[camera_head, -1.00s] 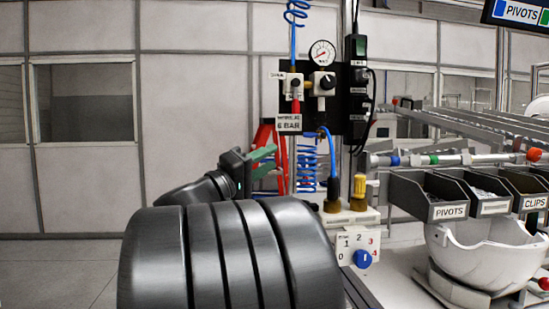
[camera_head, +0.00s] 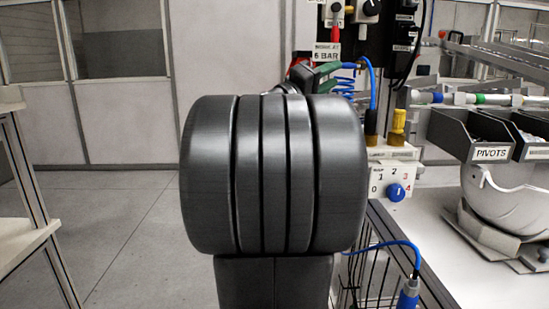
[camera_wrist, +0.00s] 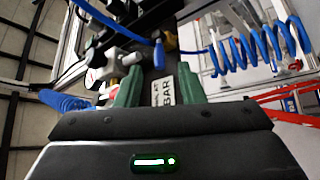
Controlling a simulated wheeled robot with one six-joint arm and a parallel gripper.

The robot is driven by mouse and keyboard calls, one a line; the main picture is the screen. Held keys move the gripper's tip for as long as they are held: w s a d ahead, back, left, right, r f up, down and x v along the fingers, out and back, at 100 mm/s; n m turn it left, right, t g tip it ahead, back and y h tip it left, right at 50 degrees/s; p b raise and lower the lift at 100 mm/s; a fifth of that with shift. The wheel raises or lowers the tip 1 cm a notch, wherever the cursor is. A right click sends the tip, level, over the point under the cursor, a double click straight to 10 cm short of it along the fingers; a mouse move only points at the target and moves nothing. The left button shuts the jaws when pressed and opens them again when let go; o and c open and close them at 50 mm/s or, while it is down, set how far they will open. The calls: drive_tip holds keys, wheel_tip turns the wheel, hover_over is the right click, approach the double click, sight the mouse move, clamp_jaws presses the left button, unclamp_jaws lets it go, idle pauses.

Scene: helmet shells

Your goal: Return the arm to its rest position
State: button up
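My arm's thick dark joint fills the middle of the head view and hides much of my gripper (camera_head: 318,74), whose green fingers show just above it. In the wrist view the two green fingers of my gripper (camera_wrist: 160,88) stand apart with nothing held between them. The pressure label ending in BAR shows in the gap, on the panel beyond. The fingers point toward the air panel.
The air panel (camera_head: 385,25) with blue hoses stands behind the gripper. A selector box with a blue knob (camera_head: 396,192), bins marked PIVOTS (camera_head: 490,152) and a white helmet shell (camera_head: 510,200) are at right. A shelf (camera_head: 22,238) stands at left. Floor between is clear.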

drive_tip(key=x, duration=0.5)
drive_tip(key=shift+w+d+r+p, duration=0.1)
drive_tip(key=shift+d+p, duration=0.15)
drive_tip(key=shift+p, duration=0.05)
drive_tip(key=shift+a, duration=0.1)
drive_tip(key=b, duration=0.2)
approach(346, 64)
drive_tip(key=x, duration=0.3)
drive_tip(key=p+x, duration=0.1)
drive_tip(key=x, duration=0.2)
drive_tip(key=p+x, duration=0.1)
drive_tip(key=x, duration=0.2)
drive_tip(key=shift+w+d+f, duration=0.2)
drive_tip(key=shift+d+f, duration=0.05)
drive_tip(key=shift+d, duration=0.25)
drive_tip(key=p, duration=0.3)
drive_tip(key=shift+s+a+r+m+g, duration=0.1)
drive_tip(key=shift+a+r+m+g, duration=0.1)
drive_tip(key=shift+r+m+g, duration=0.15)
drive_tip(key=shift+y+p, duration=0.3)
drive_tip(key=shift+p, duration=0.2)
